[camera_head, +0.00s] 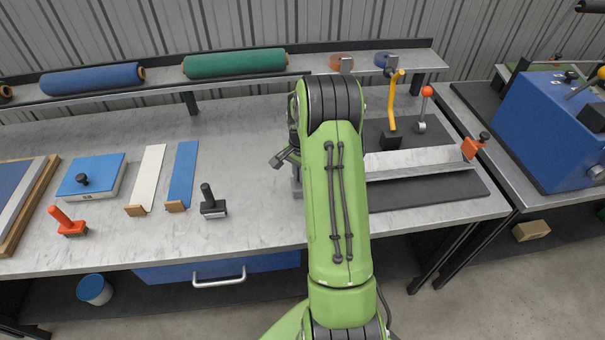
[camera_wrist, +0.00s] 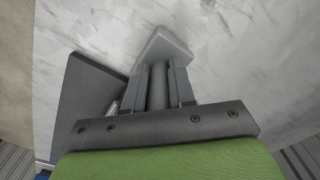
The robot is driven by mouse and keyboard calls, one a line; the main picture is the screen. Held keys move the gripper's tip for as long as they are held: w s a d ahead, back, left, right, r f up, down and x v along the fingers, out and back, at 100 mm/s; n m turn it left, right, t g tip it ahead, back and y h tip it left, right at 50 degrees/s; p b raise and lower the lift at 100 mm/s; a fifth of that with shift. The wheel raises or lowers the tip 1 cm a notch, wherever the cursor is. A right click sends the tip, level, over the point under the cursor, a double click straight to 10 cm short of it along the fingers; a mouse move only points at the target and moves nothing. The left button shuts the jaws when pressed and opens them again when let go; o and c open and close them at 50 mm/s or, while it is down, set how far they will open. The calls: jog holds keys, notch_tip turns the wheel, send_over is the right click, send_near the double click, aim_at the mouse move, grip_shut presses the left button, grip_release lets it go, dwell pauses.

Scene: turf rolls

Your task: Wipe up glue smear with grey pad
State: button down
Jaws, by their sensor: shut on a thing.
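In the wrist view my gripper (camera_wrist: 159,78) is shut on the dark round handle of the grey pad (camera_wrist: 163,44). The pad is a flat pale grey block at the far end of the fingers, over the marbled grey bench top. I cannot tell whether it touches the surface. In the head view my green arm covers most of the gripper and pad; a small grey part shows at the arm's left edge. I cannot make out the glue smear in either view.
A dark mat (camera_wrist: 82,108) lies left of my gripper in the wrist view. On the bench (camera_head: 255,222) stand a black-handled tool (camera_head: 211,204), blue strip (camera_head: 183,172), white strip (camera_head: 148,178) and blue block (camera_head: 92,177). A yellow lever (camera_head: 393,100) rises right of my arm.

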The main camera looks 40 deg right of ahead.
jog(key=shift+r+p, duration=2.1)
jog(key=shift+r, duration=0.9)
notch_tip(320, 180, up, 3)
jog(key=shift+r+p, duration=0.15)
jog(key=shift+p, duration=1.05)
jog(key=shift+f, duration=0.2)
jog(key=shift+s+d+f+b, duration=0.15)
jog(key=shift+f+b, duration=0.1)
jog(key=shift+b, duration=0.2)
jog(key=s+f+b, duration=0.1)
jog(key=f+b, duration=0.1)
jog(key=shift+s+d+f, duration=0.3)
jog(key=shift+s+f, duration=0.05)
jog(key=shift+r, duration=0.15)
